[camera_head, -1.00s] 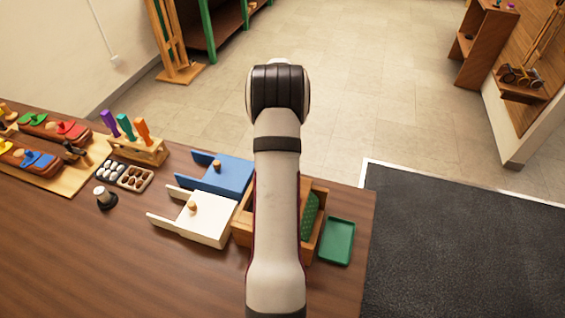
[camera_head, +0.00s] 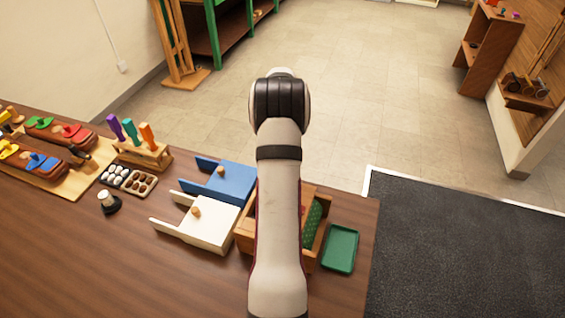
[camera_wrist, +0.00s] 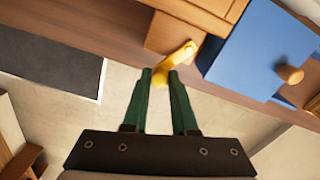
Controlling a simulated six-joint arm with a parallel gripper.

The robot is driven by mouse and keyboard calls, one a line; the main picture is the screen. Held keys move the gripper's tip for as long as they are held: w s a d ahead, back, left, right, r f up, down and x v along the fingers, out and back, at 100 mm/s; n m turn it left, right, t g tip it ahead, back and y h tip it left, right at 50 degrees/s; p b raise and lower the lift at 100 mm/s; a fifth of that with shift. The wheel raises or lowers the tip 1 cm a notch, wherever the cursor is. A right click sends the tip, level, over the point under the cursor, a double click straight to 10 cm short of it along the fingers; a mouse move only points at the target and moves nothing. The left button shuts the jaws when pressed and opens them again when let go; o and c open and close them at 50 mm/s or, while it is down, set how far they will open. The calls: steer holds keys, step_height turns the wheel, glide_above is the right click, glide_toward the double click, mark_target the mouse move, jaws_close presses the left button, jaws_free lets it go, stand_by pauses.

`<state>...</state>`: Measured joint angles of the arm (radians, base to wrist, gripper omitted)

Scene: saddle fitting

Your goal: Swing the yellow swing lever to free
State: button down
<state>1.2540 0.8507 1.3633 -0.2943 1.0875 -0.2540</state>
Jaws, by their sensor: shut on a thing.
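The yellow swing lever (camera_wrist: 181,58) shows in the wrist view at the edge of a wooden box (camera_wrist: 194,12). It slants down and left from the box, and its near end lies between my fingertips. My gripper (camera_wrist: 160,73) has two green fingers, shut on that end of the lever. In the head view my arm hides the lever and my gripper. The wooden box (camera_head: 247,236) shows there on both sides of my arm.
A blue panel (camera_head: 232,180) with a wooden knob lies left of the box; it also shows in the wrist view (camera_wrist: 262,45). A white panel (camera_head: 208,225) lies nearer. A green tray (camera_head: 340,249) is right of the box, near the table edge. Open floor lies beyond.

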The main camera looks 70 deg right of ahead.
steer(key=c, duration=1)
jaws_free()
step_height(320, 180, up, 16)
